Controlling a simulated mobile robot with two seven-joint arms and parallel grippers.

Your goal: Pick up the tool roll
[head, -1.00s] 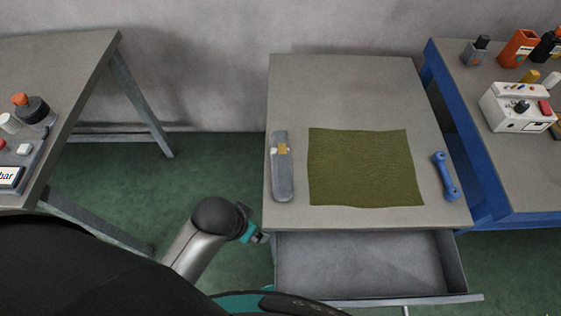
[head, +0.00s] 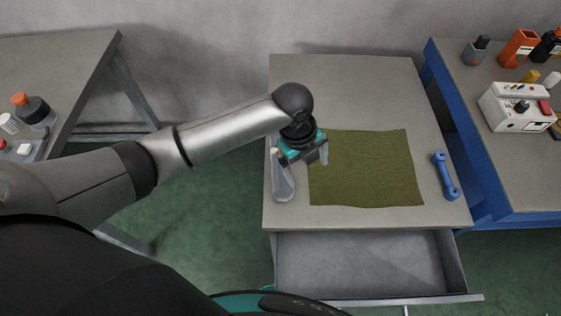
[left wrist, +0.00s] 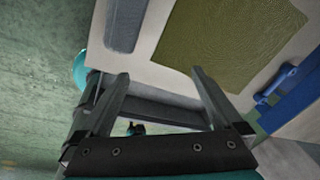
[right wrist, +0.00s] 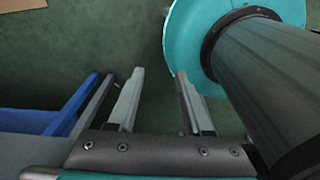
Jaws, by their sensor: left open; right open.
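The tool roll (head: 282,186) is a long grey bundle with rounded ends, lying at the left edge of the middle bench's top.
An olive cloth (head: 365,170) lies flat right of the roll, with a blue wrench-like tool (head: 445,175) beyond it. An open, empty drawer (head: 360,262) juts from the bench front. Blue-framed bench (head: 510,180) at right holds bottles and a white box; another table stands left.

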